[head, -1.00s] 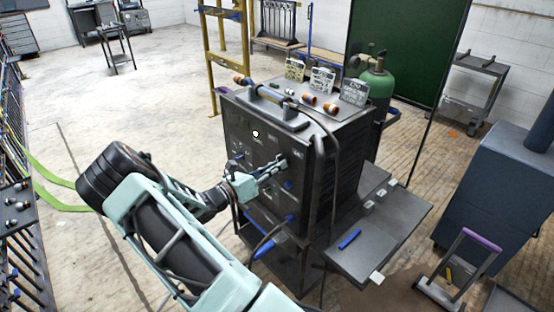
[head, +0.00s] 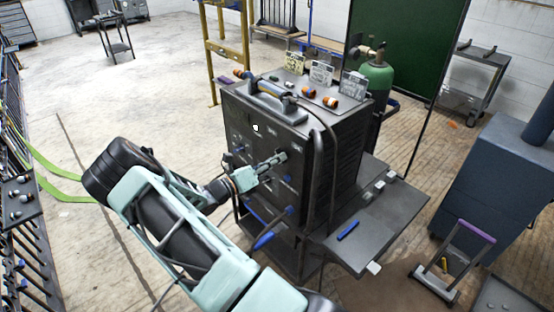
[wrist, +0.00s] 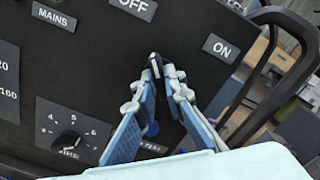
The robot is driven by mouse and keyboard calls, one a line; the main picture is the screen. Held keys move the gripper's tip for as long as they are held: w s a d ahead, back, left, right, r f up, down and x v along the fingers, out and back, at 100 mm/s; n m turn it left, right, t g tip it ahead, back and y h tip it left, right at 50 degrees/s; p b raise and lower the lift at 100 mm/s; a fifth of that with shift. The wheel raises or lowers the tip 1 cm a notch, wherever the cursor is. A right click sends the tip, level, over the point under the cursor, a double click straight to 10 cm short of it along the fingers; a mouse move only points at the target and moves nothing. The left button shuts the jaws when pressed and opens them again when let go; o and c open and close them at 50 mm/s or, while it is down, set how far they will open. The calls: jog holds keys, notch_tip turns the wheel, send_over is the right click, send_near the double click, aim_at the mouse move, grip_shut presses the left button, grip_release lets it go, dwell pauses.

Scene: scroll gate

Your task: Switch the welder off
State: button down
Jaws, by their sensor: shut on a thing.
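The welder (head: 262,150) is a dark box on a cart; its front panel shows in the wrist view (wrist: 95,60). An OFF label (wrist: 135,6) and an ON label (wrist: 221,47) sit on the panel, either side of a small dark switch lever (wrist: 155,62). My gripper (head: 281,158) is at the panel's upper right part. In the wrist view my gripper (wrist: 159,74) has its fingertips together around the lever, which lies between the two labels. The fingertips hide the lever's base, so its exact setting is hard to tell.
A MAINS label (wrist: 53,16) and a numbered dial (wrist: 68,140) are left on the panel. A side shelf (head: 385,222) holds a blue stick. A green gas cylinder (head: 377,82) stands behind. The floor at left is open.

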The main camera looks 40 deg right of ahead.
jog(key=c, duration=2)
grip_release()
jog(key=a, duration=0.8)
jog(key=s+a, duration=0.1)
jog(key=a, duration=0.3)
